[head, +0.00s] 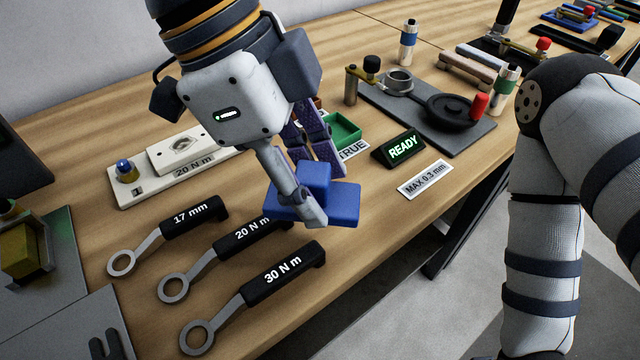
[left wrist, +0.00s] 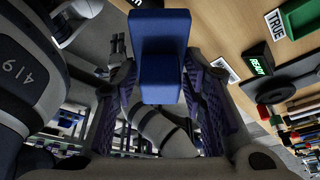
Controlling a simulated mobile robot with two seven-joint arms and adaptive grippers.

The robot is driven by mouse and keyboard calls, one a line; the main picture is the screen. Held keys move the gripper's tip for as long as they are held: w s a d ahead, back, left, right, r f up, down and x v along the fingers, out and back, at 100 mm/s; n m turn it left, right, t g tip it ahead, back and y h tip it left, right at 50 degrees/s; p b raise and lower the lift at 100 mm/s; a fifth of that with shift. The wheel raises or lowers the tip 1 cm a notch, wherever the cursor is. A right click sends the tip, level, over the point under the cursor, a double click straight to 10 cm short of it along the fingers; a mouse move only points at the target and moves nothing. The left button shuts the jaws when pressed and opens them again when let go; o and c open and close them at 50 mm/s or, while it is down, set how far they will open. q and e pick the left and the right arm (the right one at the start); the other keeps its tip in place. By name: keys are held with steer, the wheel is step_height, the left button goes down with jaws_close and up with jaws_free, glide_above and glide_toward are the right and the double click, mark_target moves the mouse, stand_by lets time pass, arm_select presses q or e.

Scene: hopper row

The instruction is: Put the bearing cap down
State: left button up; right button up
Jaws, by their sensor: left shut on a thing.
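The blue stepped block, which I take as the bearing cap (head: 344,204), is held near the front edge of the bench in the head view. It has a wide flat base and a raised middle. My left gripper (head: 318,192) is shut on it, one finger on each side, pointing down. In the left wrist view the blue cap (left wrist: 160,65) sits between the two purple-padded fingers (left wrist: 158,100). I cannot tell whether its underside touches the bench. My right arm shows at the right of the head view, but its gripper is out of sight.
A green tray (head: 345,132), a READY display (head: 402,148) and a MAX 0.3 mm label (head: 425,180) are behind and right. The bench edge is close.

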arm_select(q)
steer(key=w+f, duration=0.3)
steer(key=w, duration=0.1)
steer(key=w+f+b, duration=0.1)
steer(key=w+f, duration=0.3)
steer(key=shift+w+d+f+b, duration=0.1)
steer(key=shift+b, duration=0.2)
steer(key=f, duration=0.2)
steer(key=shift+w+f, duration=0.2)
steer(key=shift+f, duration=0.45)
arm_select(e)
steer(key=s+f+g, duration=0.1)
steer(key=s+f, duration=0.1)
steer(key=shift+s+f, duration=0.25)
steer(key=shift+s, duration=0.05)
arm_select(q)
steer(key=shift+f, duration=0.1)
steer(key=shift+f, duration=0.15)
steer(key=o, duration=1.3)
